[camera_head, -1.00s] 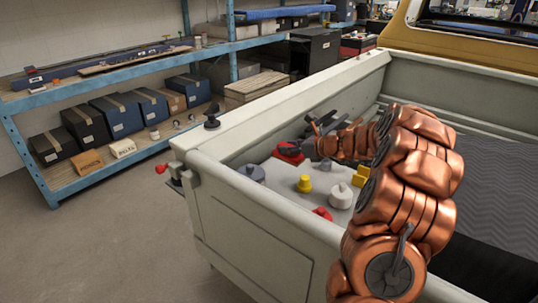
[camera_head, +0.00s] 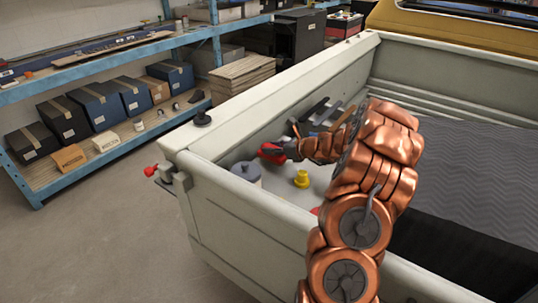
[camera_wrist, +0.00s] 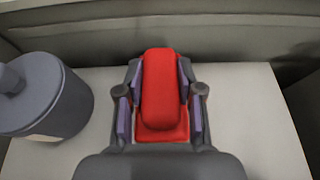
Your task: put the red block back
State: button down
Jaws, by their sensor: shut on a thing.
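The red block (camera_wrist: 162,85) is in the middle of the wrist view, long with a rounded top, and a wider red part shows at its near end. My gripper (camera_wrist: 160,100) is shut on it, one dark finger with a purple pad on each side. In the head view the red block (camera_head: 270,152) shows at the tip of my gripper (camera_head: 288,150), by the inner side wall of the truck bed. A pale grey board (camera_wrist: 245,120) lies beneath. I cannot tell whether the block touches it.
A grey lidded canister (camera_wrist: 45,95) stands close left of my gripper. A yellow knobbed piece (camera_head: 302,179) stands on the board. The truck bed wall (camera_head: 262,92) runs close behind. Long dark pieces (camera_head: 322,115) lie beyond the gripper. My arm hides part of the board.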

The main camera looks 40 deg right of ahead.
jog(key=shift+w+f, duration=0.1)
jog(key=shift+f, duration=1.25)
jog(key=shift+a+f, duration=0.1)
jog(key=shift+f, duration=0.05)
jog(key=c, duration=0.7)
grip_release()
jog(key=shift+r, duration=0.2)
jog(key=b+v, duration=0.2)
jog(key=v, duration=1)
